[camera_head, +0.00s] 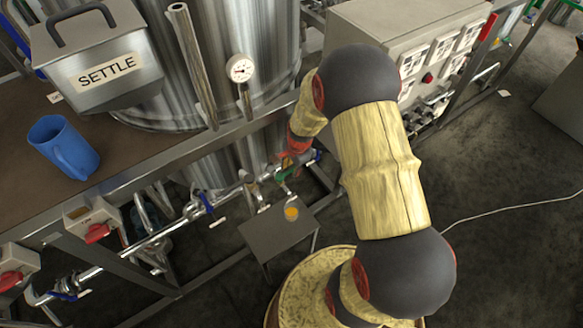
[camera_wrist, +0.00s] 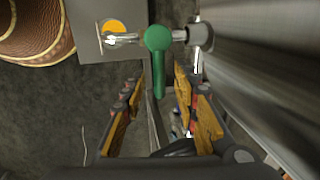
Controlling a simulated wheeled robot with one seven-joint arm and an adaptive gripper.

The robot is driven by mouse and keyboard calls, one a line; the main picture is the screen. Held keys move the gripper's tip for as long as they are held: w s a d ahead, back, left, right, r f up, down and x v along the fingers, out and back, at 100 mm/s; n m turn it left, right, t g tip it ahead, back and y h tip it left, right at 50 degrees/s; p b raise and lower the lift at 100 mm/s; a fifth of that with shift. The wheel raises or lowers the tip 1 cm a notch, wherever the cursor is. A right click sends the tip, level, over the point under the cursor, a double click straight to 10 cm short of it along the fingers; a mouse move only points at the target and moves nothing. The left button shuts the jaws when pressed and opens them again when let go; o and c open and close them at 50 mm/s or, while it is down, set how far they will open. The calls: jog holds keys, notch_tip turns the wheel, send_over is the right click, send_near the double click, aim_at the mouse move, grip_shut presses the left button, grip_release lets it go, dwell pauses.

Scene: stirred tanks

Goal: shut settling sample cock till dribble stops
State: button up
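The sample cock has a green handle (camera_wrist: 157,40) in the wrist view, with its metal body (camera_wrist: 199,38) to the right and its spout to the left over a glass of orange liquid (camera_wrist: 114,27). The green handle also shows in the head view (camera_head: 286,174). The glass (camera_head: 291,212) stands on a small grey stand (camera_head: 270,238) below the tank. My gripper (camera_wrist: 155,85) is open, with one finger pad on each side of the lower part of the handle. I see no clear contact with it. Whether liquid is dribbling from the spout is too small to tell.
Pipes with blue-handled valves (camera_head: 206,206) run below the bench. A control panel (camera_head: 425,60) is behind my arm. Open floor lies at the right.

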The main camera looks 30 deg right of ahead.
notch_tip(320, 180, up, 12)
jog(key=s, duration=0.2)
jog(key=shift+s, duration=0.15)
jog(key=shift+f, duration=0.15)
dwell(0.6)
jog(key=s+a+r+n+g, duration=0.2)
jog(key=s+a+r+n, duration=0.1)
jog(key=s+n, duration=0.4)
jog(key=s+a+r+n+t, duration=0.1)
jog(key=s+a+r+n, duration=0.2)
jog(key=r, duration=0.4)
jog(key=s+a+r+n+t, duration=0.2)
jog(key=s+a+r+n, duration=0.2)
jog(key=r, duration=0.4)
jog(key=s+a+r+n+t, duration=0.2)
jog(key=s+a+r+n, duration=0.1)
jog(key=r, duration=0.5)
jog(key=shift+s+a+r, duration=0.25)
jog(key=shift+s+a, duration=0.15)
jog(key=shift+a, duration=0.35)
